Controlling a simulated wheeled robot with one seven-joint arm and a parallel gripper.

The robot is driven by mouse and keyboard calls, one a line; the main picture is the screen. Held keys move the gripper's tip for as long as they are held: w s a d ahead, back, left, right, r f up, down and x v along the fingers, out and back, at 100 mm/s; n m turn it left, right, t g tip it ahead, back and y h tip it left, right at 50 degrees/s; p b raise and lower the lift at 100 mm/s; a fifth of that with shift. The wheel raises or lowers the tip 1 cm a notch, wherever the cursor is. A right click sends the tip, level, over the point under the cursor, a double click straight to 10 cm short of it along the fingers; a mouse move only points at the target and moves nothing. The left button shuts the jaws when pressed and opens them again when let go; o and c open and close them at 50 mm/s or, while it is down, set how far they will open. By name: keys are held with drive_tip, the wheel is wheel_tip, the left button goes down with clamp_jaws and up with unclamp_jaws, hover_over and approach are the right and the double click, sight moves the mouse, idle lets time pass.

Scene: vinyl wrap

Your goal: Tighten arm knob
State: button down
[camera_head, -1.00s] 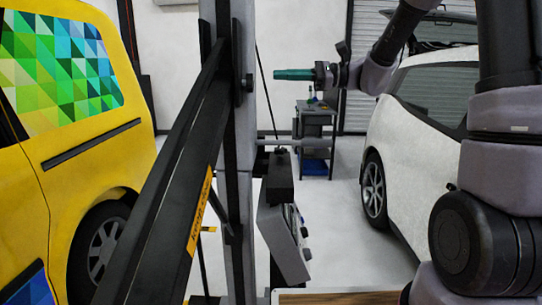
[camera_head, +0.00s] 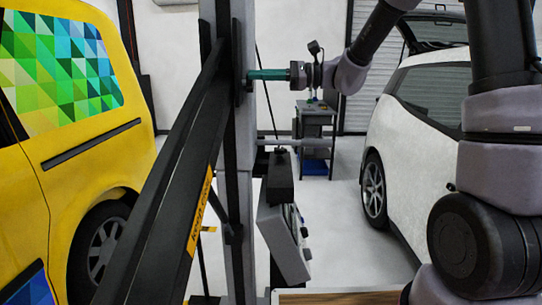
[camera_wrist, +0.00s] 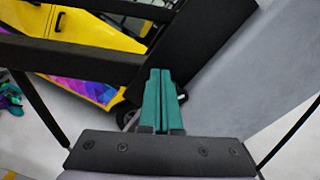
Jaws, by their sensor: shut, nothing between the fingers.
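My gripper (camera_head: 251,75) has teal fingers, which are shut and empty. It points left in the head view, with its tips at the upright post (camera_head: 246,130). The small black arm knob (camera_head: 248,87) on the post's side is mostly hidden behind the fingertips. I cannot tell whether they touch it. In the wrist view, the shut fingers (camera_wrist: 160,72) lie in front of a black plate (camera_wrist: 205,38). A small dark part with a light edge (camera_wrist: 182,97) shows just right of the fingers; I cannot tell if it is the knob.
Long black arms (camera_head: 165,185) slant across the left, before a yellow van (camera_head: 80,165). A grey control box (camera_head: 285,240) hangs low on the post. A white car (camera_head: 420,125) stands at the right and a tool cart (camera_head: 316,130) behind. Open floor lies between post and car.

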drive_tip(key=shift+w+f, duration=0.15)
drive_tip(key=shift+w, duration=0.05)
idle(0.5)
drive_tip(key=shift+w+r, duration=0.5)
drive_tip(key=shift+w, duration=0.1)
drive_tip(key=shift+w+r, duration=0.2)
drive_tip(key=shift+w, duration=0.4)
drive_tip(key=shift+d, duration=0.1)
idle(0.3)
drive_tip(key=shift+r, duration=0.15)
drive_tip(key=shift+r, duration=0.25)
drive_tip(key=d, duration=0.6)
drive_tip(key=shift+s, duration=0.1)
